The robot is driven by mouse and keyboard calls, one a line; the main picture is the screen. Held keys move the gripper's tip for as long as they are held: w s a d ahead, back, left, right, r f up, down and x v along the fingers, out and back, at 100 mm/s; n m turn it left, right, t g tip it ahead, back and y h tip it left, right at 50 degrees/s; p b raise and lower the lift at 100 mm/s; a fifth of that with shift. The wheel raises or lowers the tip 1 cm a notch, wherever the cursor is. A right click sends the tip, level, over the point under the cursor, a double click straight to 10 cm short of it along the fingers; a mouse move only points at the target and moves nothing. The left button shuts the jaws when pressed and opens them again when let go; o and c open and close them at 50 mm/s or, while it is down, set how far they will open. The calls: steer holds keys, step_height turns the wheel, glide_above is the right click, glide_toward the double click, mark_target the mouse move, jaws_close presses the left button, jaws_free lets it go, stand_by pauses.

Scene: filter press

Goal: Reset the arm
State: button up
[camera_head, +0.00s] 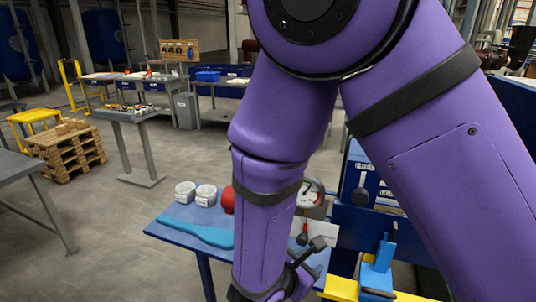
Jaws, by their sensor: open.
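My purple arm fills the middle and right of the head view. It bends at a large joint near the top, and its forearm hangs down in front of a blue bench (172,226). My wrist reaches the bottom edge of the picture, with dark parts around it. My gripper's fingers do not show; they are below the frame or hidden by the wrist.
Two white tubs (195,194), a turquoise tool (197,231) and a round gauge (311,192) are on the bench beside my forearm. Blue machinery (362,180) stands behind my arm at right. A pallet stack (68,150) is at left; the floor (120,245) between is clear.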

steer(key=s+d+r+m+g+y, duration=0.1)
steer(key=s+d+r+m+g, duration=0.1)
steer(key=d+r+m+g, duration=1)
steer(key=s+d+r+m+t+y, duration=0.3)
steer(key=s+d+r+m, duration=0.2)
steer(key=r, duration=0.3)
steer(key=s+d+r+m+t+y, duration=0.4)
steer(key=s+d+r+m, duration=0.1)
steer(key=r+m, duration=0.3)
steer(key=shift+v, duration=0.8)
steer(key=shift+d, duration=0.1)
